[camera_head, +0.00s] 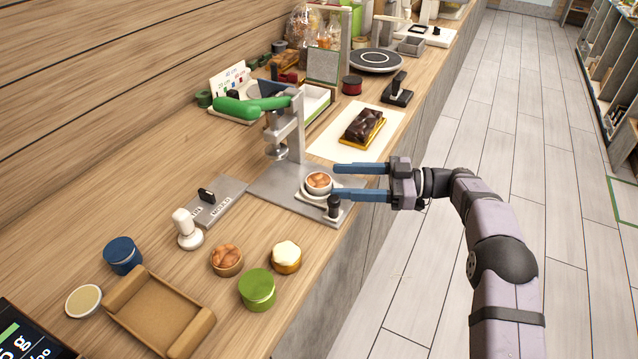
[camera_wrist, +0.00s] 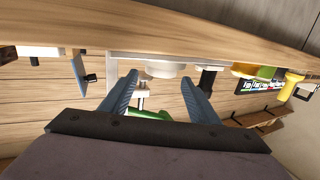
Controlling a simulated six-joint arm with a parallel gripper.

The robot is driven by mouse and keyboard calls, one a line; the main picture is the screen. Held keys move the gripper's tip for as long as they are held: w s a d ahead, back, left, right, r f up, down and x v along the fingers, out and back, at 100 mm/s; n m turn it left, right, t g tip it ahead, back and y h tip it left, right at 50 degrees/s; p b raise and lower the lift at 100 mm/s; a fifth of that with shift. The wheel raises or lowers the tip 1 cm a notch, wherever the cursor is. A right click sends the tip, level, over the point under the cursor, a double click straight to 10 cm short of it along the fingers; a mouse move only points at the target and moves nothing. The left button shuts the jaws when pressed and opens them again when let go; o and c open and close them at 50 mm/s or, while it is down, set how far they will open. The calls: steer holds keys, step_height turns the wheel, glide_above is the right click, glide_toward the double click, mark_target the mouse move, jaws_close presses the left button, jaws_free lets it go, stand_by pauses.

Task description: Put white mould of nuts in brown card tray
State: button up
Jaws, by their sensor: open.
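The white mould of nuts (camera_head: 319,183), a small white cup with brown nuts on top, sits on the base of the grey lever press with a green handle (camera_head: 250,107). My gripper (camera_head: 336,181) is open and empty, its two blue fingers pointing at the mould from the right. The fingertips are close to the mould's right side; contact cannot be told. In the wrist view a white round shape, apparently the mould (camera_wrist: 165,70), shows beyond and between the fingertips (camera_wrist: 160,80). The brown card tray (camera_head: 150,312) lies empty at the lower left.
A brown mould of nuts (camera_head: 226,260), a yellow cup with white top (camera_head: 286,257) and a green tin (camera_head: 257,289) stand right of the tray. A black-knobbed post (camera_head: 333,206) stands beside the mould. A white-handled stamp (camera_head: 187,229) and blue tub (camera_head: 122,255) are left.

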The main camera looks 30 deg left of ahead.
mark_target(310, 179)
steer(key=shift+p+x, duration=0.9)
steer(key=shift+x, duration=2.2)
steer(key=c, duration=1)
steer(key=shift+o, duration=0.2)
steer(key=shift+r, duration=0.1)
step_height(310, 179, up, 10)
steer(key=shift+f+b, duration=0.1)
steer(key=shift+b, duration=0.45)
